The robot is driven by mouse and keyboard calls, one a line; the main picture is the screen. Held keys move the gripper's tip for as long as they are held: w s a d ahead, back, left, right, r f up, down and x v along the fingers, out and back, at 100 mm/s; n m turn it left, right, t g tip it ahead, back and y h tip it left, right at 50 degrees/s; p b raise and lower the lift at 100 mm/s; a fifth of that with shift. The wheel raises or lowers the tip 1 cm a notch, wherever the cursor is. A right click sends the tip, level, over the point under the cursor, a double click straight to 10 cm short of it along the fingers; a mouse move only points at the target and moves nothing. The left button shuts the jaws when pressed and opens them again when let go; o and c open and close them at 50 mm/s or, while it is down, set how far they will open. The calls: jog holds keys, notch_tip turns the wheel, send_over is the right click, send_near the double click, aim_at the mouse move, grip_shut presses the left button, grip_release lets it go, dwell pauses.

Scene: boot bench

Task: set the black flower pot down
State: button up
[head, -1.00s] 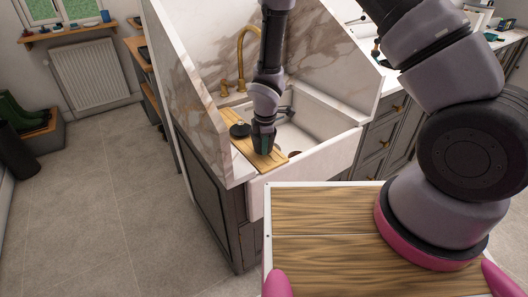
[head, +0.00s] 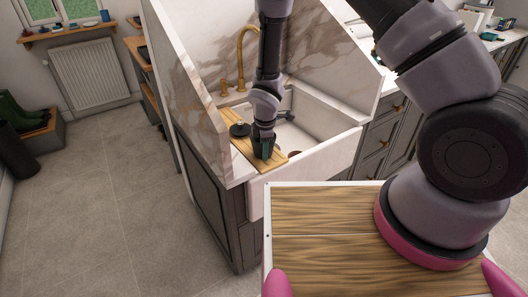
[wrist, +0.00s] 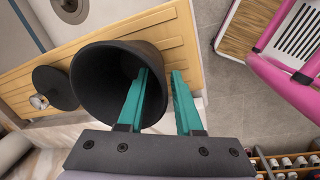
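The black flower pot (wrist: 95,95) stands with its open mouth toward the wrist camera, over the wooden board (wrist: 150,35). My gripper (wrist: 160,80) has its teal fingers on either side of the pot's wall, one inside the mouth and one outside. A gap shows between the outer finger and the rim, so the gripper looks open. The pot's base is hidden, so contact with the board cannot be seen fully. In the head view my gripper (head: 263,148) is low over the board (head: 276,163) at the sink's left side, and largely covers the pot.
A dark round disc (wrist: 55,88) lies beside the pot on the board. The white sink (head: 315,140) opens to the right, with a brass tap (head: 241,60) behind. Marble panels (head: 190,75) stand behind and left of the sink.

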notch_tip(320, 180, up, 12)
jog(key=s, duration=0.2)
jog(key=w+d+r+m+t, duration=0.1)
jog(key=d+r+m, duration=0.55)
jog(key=r, duration=0.45)
jog(key=d+r+m+t, duration=0.1)
jog(key=d+r+m, duration=0.4)
jog(key=d+r, duration=0.45)
jog(key=s+d+r+m+t+y, duration=0.1)
jog(key=s+d+r+m, duration=0.3)
jog(key=s+r+m, duration=0.2)
jog(key=s+d+r+m+t, duration=0.2)
jog(key=s+d+r+m, duration=0.2)
jog(key=s+r+m, duration=0.3)
jog(key=shift+s+d+r+y, duration=0.35)
jog(key=shift+s+r, duration=0.75)
jog(key=shift+r, duration=0.65)
